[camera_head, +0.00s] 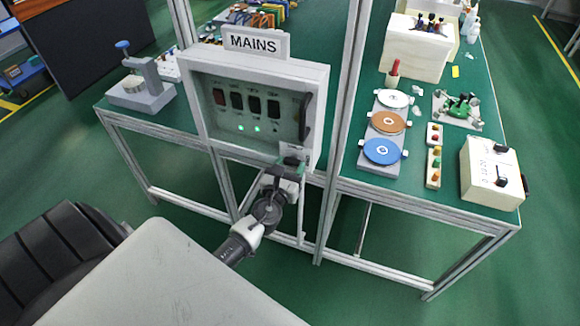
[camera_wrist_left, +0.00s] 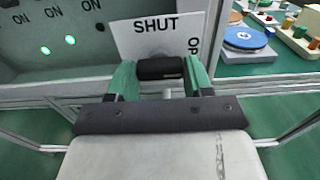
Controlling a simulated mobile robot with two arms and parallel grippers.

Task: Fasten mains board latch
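The mains board (camera_head: 320,75) is a grey box with a MAINS sign (camera_head: 253,42), dark switches and lit green lamps. A white label (camera_head: 293,149) sits at its lower right corner; in the left wrist view the label (camera_wrist_left: 150,35) reads SHUT, with a partly hidden word beside it. A short black latch knob (camera_wrist_left: 160,68) stands in front of the label, its bar lying crosswise. My left gripper (camera_head: 291,166) is at this corner. Its green fingers (camera_wrist_left: 161,80) touch both ends of the knob, seemingly shut on it. My right gripper is not in view.
A grey frame post (camera_head: 346,90) stands just right of the board. The green bench (camera_head: 350,160) holds coloured discs (camera_head: 382,151), a white switch box (camera_head: 490,175) and a grey stand (camera_head: 143,92). Open floor lies below between the bench legs.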

